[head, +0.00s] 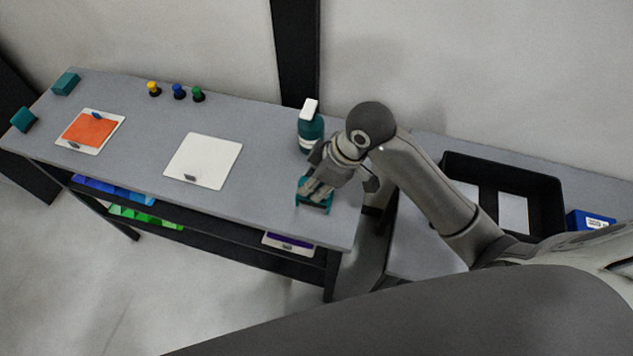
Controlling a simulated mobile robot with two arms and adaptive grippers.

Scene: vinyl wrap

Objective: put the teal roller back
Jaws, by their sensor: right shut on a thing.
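My right gripper (318,186) is at the right front part of the long grey table (260,185), pointing down. It is shut on the teal roller (314,206), which shows as a small teal shape at and below the fingertips. The fingers hide much of it, and I cannot tell whether it touches the tabletop. My left gripper is not in view.
A teal spray bottle (311,130) with a white top stands close behind my right gripper. A white panel (203,160) and an orange-covered panel (90,129) lie to the left. Teal blocks (66,83) sit at the far left. A black tray (545,186) is at the right.

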